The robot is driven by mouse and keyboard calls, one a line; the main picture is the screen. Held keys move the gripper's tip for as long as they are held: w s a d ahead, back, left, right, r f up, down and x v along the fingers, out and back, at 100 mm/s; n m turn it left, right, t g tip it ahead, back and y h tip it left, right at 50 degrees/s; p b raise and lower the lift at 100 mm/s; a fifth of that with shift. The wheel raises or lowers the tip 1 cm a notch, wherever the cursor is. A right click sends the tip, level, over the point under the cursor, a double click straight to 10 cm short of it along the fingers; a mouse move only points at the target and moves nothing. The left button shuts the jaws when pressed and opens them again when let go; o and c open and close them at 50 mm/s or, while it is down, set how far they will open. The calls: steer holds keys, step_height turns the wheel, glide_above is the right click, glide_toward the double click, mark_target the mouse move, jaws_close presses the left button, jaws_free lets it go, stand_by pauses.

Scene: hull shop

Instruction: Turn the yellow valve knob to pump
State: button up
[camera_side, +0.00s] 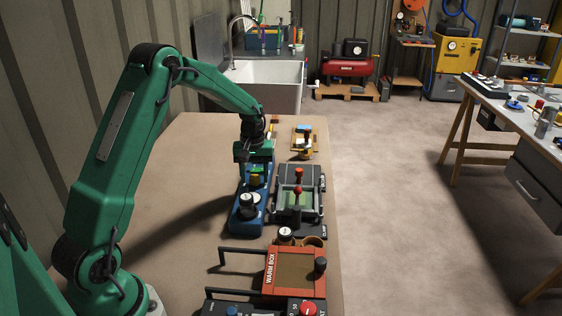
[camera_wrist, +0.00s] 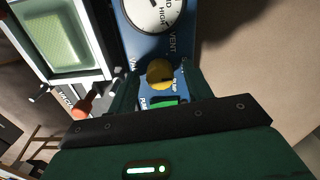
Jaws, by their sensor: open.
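In the side view the blue unit (camera_side: 241,228) stands on the bench and the yellow knob (camera_side: 255,181) shows just under my gripper (camera_side: 256,170), which points down.
A grey device with a green window (camera_side: 298,196) and a red-knobbed lever stands close to the right of the blue unit. The bench (camera_side: 180,180) is clear to the left.

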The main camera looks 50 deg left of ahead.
steer(key=c, duration=1)
steer(key=shift+o, duration=0.2)
steer(key=shift+m, duration=0.5)
steer(key=m, duration=0.5)
steer(key=shift+m, duration=0.3)
steer(key=m, duration=0.5)
steer(key=shift+m, duration=0.3)
steer(key=shift+w, duration=0.1)
steer(key=o, duration=1)
steer(key=shift+c, duration=0.2)
